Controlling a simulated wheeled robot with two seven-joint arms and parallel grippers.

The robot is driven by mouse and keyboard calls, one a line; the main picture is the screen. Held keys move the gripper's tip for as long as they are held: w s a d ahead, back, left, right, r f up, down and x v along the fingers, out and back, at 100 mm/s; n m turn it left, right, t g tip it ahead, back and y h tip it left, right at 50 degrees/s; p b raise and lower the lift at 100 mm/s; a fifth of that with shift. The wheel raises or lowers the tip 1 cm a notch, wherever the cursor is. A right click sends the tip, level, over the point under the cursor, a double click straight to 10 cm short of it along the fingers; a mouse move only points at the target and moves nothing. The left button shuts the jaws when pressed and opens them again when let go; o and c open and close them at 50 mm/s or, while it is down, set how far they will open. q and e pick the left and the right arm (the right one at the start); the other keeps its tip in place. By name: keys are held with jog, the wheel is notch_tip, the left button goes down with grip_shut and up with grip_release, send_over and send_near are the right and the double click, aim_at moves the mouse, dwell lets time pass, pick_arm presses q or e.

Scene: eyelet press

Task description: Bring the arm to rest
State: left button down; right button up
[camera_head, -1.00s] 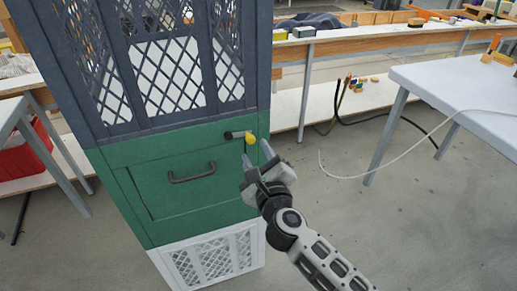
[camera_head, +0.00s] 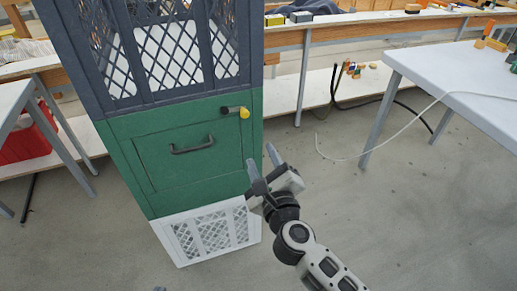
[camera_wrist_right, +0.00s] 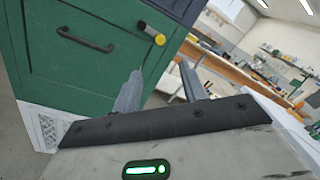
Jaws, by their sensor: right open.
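My right gripper (camera_head: 262,165) is open and empty, beside the lower right edge of the green cabinet section. In the right wrist view its two fingers (camera_wrist_right: 160,92) stand apart with nothing between them. The green drawer front (camera_head: 165,165) has a dark bar handle (camera_head: 192,146) and looks closed. A black lever with a yellow knob (camera_head: 244,113) sticks out at the upper right of the green section, above the gripper and apart from it. The knob also shows in the right wrist view (camera_wrist_right: 160,39). My left gripper is not in view.
A dark lattice cage (camera_head: 170,55) tops the green section and a white lattice base (camera_head: 215,232) is below. A grey table (camera_head: 455,80) stands at the right, with a pale cable hanging beside it. A red bin (camera_head: 28,138) is at the left.

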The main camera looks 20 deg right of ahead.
jog(key=s+a+f+n+g+y, duration=0.25)
jog(key=s+n, duration=0.25)
jog(key=n, duration=0.5)
jog(key=s+a+f+n+g+y, duration=0.1)
jog(key=s+f+n+y, duration=0.25)
jog(key=s+n, duration=0.45)
jog(key=s+d+f+n+g+h, duration=0.3)
jog(key=f+n, duration=0.5)
jog(key=n, duration=0.4)
jog(key=shift+s+d+g, duration=0.65)
jog(key=shift+s+d, duration=0.5)
jog(key=shift+d, duration=0.05)
